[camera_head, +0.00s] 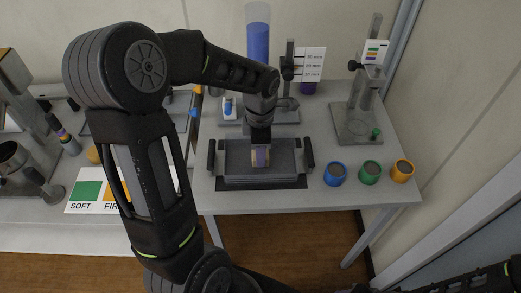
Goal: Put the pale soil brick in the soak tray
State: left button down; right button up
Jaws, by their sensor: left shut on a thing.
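The soak tray (234,178) is a dark grey rectangular tray with black side handles, on the right-hand table. My left gripper (261,155) points down over the middle of the tray, reached by my arm from the left. It is shut on a small pale block, the pale soil brick (261,158). The brick shows within or just above the tray; I cannot tell whether it touches the tray floor. The gripper's wrist hides part of the tray's back. My right gripper is not in view.
Blue (335,174), green (370,172) and orange (402,171) pots stand right of the tray. A colour card (88,194) lies at left. The table's front edge is close to the tray.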

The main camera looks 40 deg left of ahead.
pick_arm(q)
jog(key=shift+f, duration=0.1)
jog(key=c, duration=0.9)
grip_release()
jog(key=shift+o, duration=0.2)
notch_tip(320, 180, up, 12)
jog(key=shift+r, duration=0.2)
